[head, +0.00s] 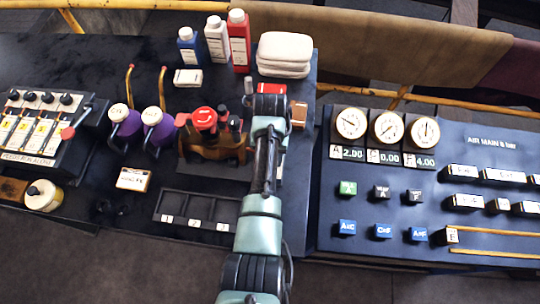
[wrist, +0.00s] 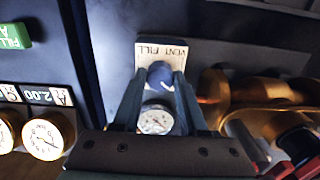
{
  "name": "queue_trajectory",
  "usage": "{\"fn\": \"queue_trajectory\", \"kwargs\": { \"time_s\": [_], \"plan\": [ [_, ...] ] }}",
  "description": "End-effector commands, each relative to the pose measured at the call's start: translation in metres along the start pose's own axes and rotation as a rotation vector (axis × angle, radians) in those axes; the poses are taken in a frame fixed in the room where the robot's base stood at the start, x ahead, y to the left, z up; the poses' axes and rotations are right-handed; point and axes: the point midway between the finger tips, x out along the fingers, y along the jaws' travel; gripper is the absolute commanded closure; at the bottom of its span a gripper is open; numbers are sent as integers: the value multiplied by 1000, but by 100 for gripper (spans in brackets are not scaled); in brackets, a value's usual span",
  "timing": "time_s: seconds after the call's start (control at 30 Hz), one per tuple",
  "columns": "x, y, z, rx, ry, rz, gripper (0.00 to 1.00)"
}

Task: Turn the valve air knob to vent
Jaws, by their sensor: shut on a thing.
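In the wrist view the valve air knob is a small dark blue knob (wrist: 160,73) in front of a cream plate (wrist: 146,50) lettered VENT and FILL. My gripper (wrist: 160,84) has its two fingers on either side of the knob and is shut on it. The pointing direction of the knob cannot be told. A round white-faced gauge (wrist: 155,119) shows between the fingers, nearer the camera. In the head view my arm covers the knob, the plate and the fingertips.
Brass valve parts (wrist: 245,92) lie close right of the fingers in the wrist view. In the head view a red-topped fixture (head: 204,118) stands left of my arm, white folded cloths (head: 285,53) behind it, and a panel with gauges (head: 389,127) to the right.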

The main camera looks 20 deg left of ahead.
Motion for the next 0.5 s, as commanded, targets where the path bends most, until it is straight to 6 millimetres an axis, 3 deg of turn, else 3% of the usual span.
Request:
{"fn": "queue_trajectory", "kwargs": {
  "time_s": [0.5],
  "plan": [
    [-2, 0, -2, -183, 5, 0, 100]
  ]
}}
